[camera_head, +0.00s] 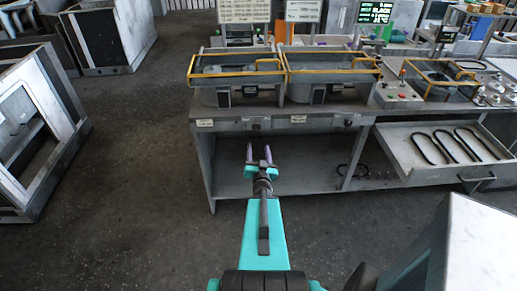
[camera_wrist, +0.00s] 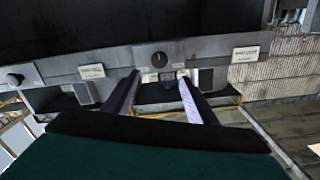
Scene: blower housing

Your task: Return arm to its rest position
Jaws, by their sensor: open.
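My gripper (camera_head: 259,155) is on the end of my teal arm, in front of the workbench (camera_head: 285,118). Its two purple-grey fingers stand apart with nothing between them.
Two yellow-framed housings (camera_head: 238,77) (camera_head: 332,75) stand on the bench. A grey frame cabinet (camera_head: 38,125) stands at left. A grey box (camera_head: 465,245) is at lower right. The floor (camera_head: 130,190) at left is clear.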

